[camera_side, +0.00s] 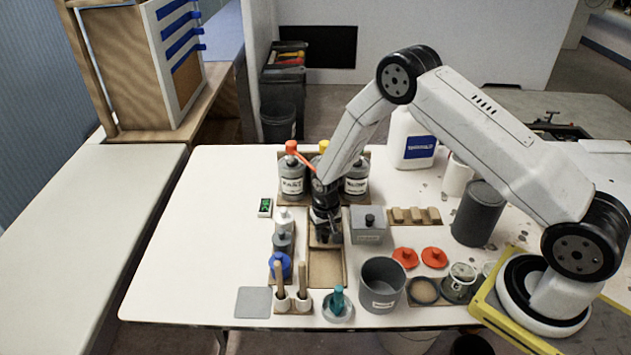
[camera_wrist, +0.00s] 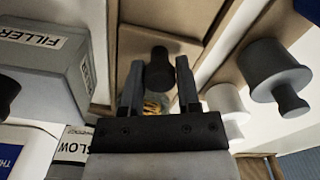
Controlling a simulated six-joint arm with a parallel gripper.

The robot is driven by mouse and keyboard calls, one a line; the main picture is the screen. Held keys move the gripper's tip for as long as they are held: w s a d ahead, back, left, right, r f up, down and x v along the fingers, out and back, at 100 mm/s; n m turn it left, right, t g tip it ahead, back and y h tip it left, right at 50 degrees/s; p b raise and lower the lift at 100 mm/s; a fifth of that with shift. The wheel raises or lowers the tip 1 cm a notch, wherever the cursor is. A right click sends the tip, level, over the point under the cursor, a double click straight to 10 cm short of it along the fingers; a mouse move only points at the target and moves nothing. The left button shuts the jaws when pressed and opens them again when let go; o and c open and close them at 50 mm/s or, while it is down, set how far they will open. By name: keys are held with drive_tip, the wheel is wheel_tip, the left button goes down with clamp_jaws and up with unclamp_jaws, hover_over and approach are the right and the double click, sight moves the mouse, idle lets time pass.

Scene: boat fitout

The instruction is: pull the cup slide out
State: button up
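The cup slide (camera_side: 325,268) appears to be the brown wooden tray in the middle of the table in the side view. In the wrist view a dark round knob (camera_wrist: 159,72) stands on brown wood (camera_wrist: 150,42), which I take to be the slide. My gripper (camera_side: 328,240) is low over the back end of the tray and hides the knob there. In the wrist view my gripper (camera_wrist: 160,64) is open, with one finger on each side of the knob and a visible gap to both. Whether the slide holds cups is hidden.
A grey filler box (camera_side: 368,225) stands close right of my gripper. Grey and white knobbed pieces (camera_side: 283,242) stand close left. Labelled bottles (camera_side: 292,178) stand behind. A grey bucket (camera_side: 381,285) and teal-topped dish (camera_side: 338,304) are in front. The table's left side is clear.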

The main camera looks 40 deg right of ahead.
clamp_jaws()
idle(1.1)
